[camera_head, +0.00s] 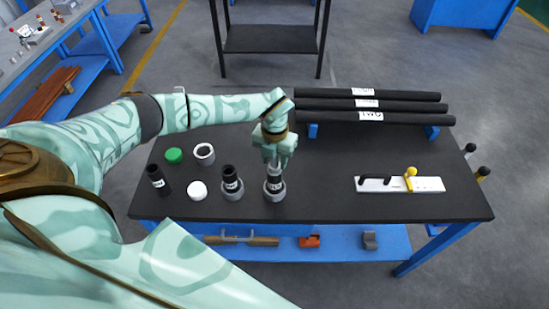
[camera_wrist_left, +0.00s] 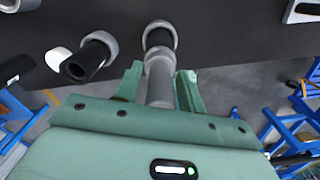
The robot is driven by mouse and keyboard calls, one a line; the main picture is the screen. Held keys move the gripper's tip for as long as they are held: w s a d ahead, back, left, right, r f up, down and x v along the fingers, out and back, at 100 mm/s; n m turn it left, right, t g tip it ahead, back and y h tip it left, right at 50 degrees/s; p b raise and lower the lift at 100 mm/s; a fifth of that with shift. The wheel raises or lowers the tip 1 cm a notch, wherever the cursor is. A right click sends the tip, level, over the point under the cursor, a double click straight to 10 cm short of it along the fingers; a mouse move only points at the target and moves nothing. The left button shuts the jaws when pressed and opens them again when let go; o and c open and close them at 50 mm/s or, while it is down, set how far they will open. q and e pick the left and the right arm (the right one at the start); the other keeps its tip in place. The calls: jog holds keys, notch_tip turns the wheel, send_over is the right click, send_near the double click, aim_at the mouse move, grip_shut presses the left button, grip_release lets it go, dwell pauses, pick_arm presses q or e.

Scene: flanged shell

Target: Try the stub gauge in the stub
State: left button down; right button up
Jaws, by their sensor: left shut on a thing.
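My left gripper (camera_head: 275,160) is above the front middle of the black table, shut on the grey cylindrical stub gauge (camera_wrist_left: 159,83). In the left wrist view the gauge lies between the two fingers (camera_wrist_left: 160,88). Its far end meets the mouth of a black stub (camera_wrist_left: 158,38) with a grey flange ring around it. This stub stands upright on the table in the head view (camera_head: 274,184), directly under the gripper. I cannot tell how far the gauge is inside it. My right gripper is not in view.
A second black stub (camera_head: 229,173) in a grey ring stands just left. Further left are a white cap (camera_head: 197,190), a loose grey ring (camera_head: 204,153), a green cap (camera_head: 174,155) and a black tube (camera_head: 157,177). Black pipes (camera_head: 330,105) lie behind; a white plate (camera_head: 432,184) lies right.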

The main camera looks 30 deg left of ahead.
pick_arm(q)
jog(key=shift+r+p, duration=4.2)
jog(key=shift+r, duration=0.55)
